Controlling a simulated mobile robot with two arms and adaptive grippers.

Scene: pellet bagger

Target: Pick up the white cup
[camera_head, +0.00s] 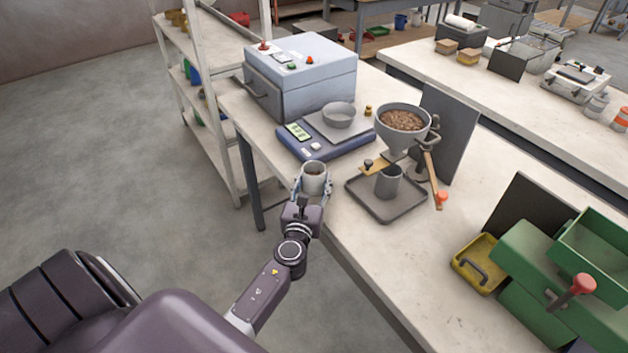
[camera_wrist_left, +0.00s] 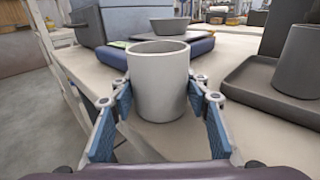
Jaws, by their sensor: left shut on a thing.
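The white cup (camera_head: 313,176) is at the near left edge of the workbench, in front of the scale. It also shows upright in the middle of the left wrist view (camera_wrist_left: 159,82). My left gripper (camera_head: 314,188) is shut on the cup, with one blue-padded finger on each side; its fingers also show in the wrist view (camera_wrist_left: 160,105). I cannot tell whether the cup's base touches the bench. My right gripper is in neither view.
A blue scale (camera_head: 325,137) with a grey bowl (camera_head: 338,115) stands behind the cup. To the right are a grey tray (camera_head: 363,204) with a dark grey cup (camera_head: 388,181) and a pellet-filled hopper (camera_head: 403,124). A green machine (camera_head: 545,265) stands at the right. Bare bench lies in front.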

